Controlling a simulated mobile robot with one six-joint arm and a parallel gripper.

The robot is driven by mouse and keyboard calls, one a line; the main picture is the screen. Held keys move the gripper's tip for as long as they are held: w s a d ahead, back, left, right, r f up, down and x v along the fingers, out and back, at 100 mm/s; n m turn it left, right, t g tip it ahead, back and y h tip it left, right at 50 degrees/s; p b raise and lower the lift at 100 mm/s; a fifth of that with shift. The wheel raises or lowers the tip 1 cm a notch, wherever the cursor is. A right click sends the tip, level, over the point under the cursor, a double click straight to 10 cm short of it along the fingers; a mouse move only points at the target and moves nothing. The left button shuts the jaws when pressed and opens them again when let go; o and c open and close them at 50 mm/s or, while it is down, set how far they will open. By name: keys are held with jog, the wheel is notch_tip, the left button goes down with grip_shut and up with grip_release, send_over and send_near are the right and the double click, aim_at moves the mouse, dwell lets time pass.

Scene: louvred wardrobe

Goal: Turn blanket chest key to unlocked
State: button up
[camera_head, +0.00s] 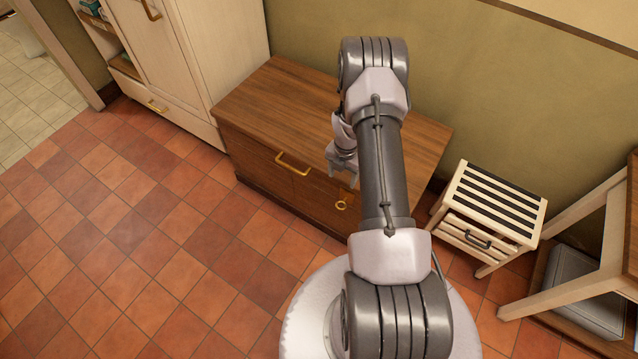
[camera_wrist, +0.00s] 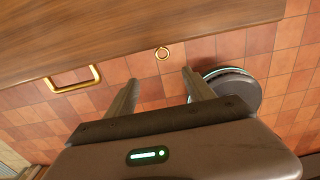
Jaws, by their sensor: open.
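The blanket chest (camera_head: 270,105) is a low brown wooden chest against the wall, with a gold bar handle (camera_head: 293,163) on its front. The key (camera_head: 341,205) shows as a gold ring on the chest front, right of the handle. The keyhole is hidden.
A white wardrobe (camera_head: 185,60) stands left of the chest. A slatted bedside stand (camera_head: 490,205) stands to the right, beside a wooden table (camera_head: 590,230) with a grey box (camera_head: 580,290) under it. The tiled floor (camera_head: 130,230) in front and left is clear.

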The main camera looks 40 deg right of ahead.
aim_at(340, 205)
jog(key=f+b, duration=0.2)
jog(key=f, duration=0.3)
jog(key=f+b, duration=0.3)
jog(key=f, duration=0.3)
jog(key=f+b, duration=0.2)
jog(key=f, duration=0.4)
jog(key=shift+s, duration=0.4)
grip_shut()
